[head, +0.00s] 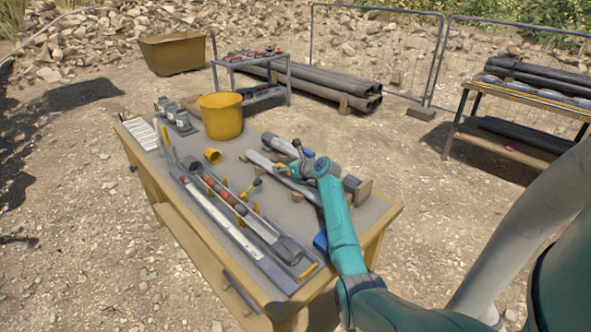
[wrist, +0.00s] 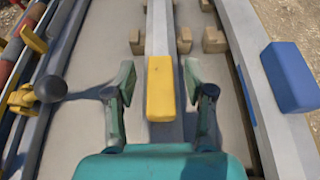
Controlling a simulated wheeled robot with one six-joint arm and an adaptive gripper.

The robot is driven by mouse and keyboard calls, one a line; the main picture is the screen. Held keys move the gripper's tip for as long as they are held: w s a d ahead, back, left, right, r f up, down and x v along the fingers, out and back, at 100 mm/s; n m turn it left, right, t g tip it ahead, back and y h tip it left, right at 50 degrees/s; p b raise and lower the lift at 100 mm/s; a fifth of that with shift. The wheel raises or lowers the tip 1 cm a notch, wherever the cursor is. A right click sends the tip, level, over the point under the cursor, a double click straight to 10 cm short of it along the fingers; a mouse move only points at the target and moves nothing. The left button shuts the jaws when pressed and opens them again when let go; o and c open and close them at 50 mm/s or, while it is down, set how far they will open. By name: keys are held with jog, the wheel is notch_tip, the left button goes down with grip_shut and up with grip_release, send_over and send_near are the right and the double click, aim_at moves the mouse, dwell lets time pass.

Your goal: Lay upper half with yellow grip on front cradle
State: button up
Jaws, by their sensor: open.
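The upper half is a long light-grey piece (head: 267,166), lying on wooden blocks on the table; it also shows in the wrist view (wrist: 159,28). Its yellow grip (wrist: 160,88) stands between my fingers in the wrist view. My gripper (wrist: 160,78) is open, one finger on either side of the grip, with visible gaps. In the head view my gripper (head: 291,169) is over this piece and hides part of it. The long front cradle (head: 235,212) holds a reddish-brown core (head: 220,190), with yellow uprights along it.
A second grey piece with a blue grip (wrist: 290,76) lies to the right in the wrist view. A black ball knob (wrist: 50,88) on a yellow fitting stands left of my gripper. A yellow bucket (head: 221,117) and small yellow cup (head: 212,155) stand on the table (head: 379,220).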

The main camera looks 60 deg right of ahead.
notch_tip(320, 180, up, 4)
send_over(304, 185)
jog(key=shift+a+r, duration=0.1)
jog(key=shift+r, duration=0.05)
dwell(0.6)
